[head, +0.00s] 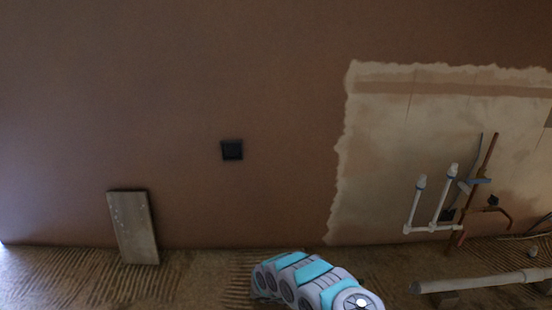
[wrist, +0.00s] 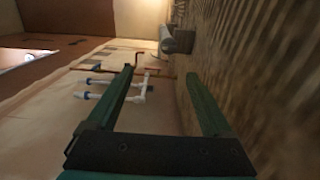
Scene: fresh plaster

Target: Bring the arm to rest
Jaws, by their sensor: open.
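My arm (head: 312,281) shows in the head view as white and teal links at the bottom centre, low in front of the wall. The gripper end cannot be made out in that view. In the wrist view my gripper (wrist: 165,92) has two green fingers set well apart on a dark crossbar. Nothing is between the fingers. Beyond them the wrist view shows white pipes (wrist: 112,85) on the wall, turned sideways, and the ribbed floor (wrist: 250,70).
A board (head: 133,228) leans on the brown plaster wall (head: 200,80) at left. A dark square box (head: 232,150) is on the wall. White upright pipes (head: 432,205) and copper pipes (head: 478,185) stand at right. A long pale pipe (head: 480,282) lies low at right, on blocks.

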